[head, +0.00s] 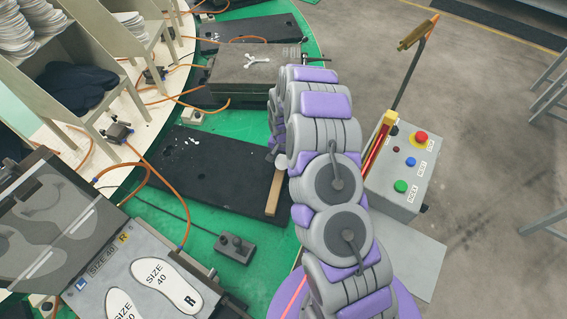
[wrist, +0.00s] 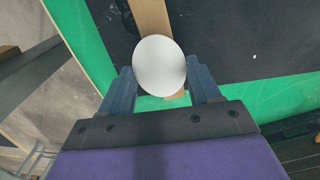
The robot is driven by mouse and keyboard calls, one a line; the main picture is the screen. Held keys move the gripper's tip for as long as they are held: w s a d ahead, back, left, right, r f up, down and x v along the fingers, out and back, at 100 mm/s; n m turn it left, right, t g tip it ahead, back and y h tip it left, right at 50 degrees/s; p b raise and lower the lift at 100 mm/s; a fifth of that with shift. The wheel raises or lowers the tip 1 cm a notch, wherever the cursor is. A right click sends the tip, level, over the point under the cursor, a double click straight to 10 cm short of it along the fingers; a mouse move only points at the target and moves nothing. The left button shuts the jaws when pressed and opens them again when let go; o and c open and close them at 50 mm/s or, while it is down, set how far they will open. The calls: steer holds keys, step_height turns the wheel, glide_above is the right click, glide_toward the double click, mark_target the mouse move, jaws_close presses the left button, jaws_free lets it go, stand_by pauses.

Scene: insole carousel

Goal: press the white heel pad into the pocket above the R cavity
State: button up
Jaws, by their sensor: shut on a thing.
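The white heel pad (wrist: 159,65) is a round disc between the two dark fingers of my gripper (wrist: 161,88), which is shut on it. In the head view the pad (head: 281,161) shows small beside the gripper, largely hidden by my arm. The open mould is at lower left. Its lower half (head: 118,257) carries L and R marks and SIZE 40. A white insole marked R (head: 166,284) lies in the R cavity. The raised dark lid (head: 48,222) shows lighter foot-shaped areas. I cannot make out the pocket. My gripper is well to the upper right of the mould.
A wooden strip (head: 274,192) lies below the pad at the edge of a black plate (head: 190,165). A closed mould (head: 248,70) stands behind. A control box with coloured buttons (head: 402,165) is right of my arm. A small grey box (head: 234,246) sits on the green table.

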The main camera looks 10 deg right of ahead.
step_height(320, 180, up, 12)
steer(key=p, duration=0.3)
stand_by(1.2)
steer(key=shift+f, duration=0.1)
step_height(320, 180, up, 10)
steer(key=n+b, duration=0.4)
steer(key=n, duration=0.2)
glide_above(283, 161)
steer(key=s, duration=0.5)
steer(key=shift+w+r, duration=0.2)
steer(key=shift+w, duration=0.05)
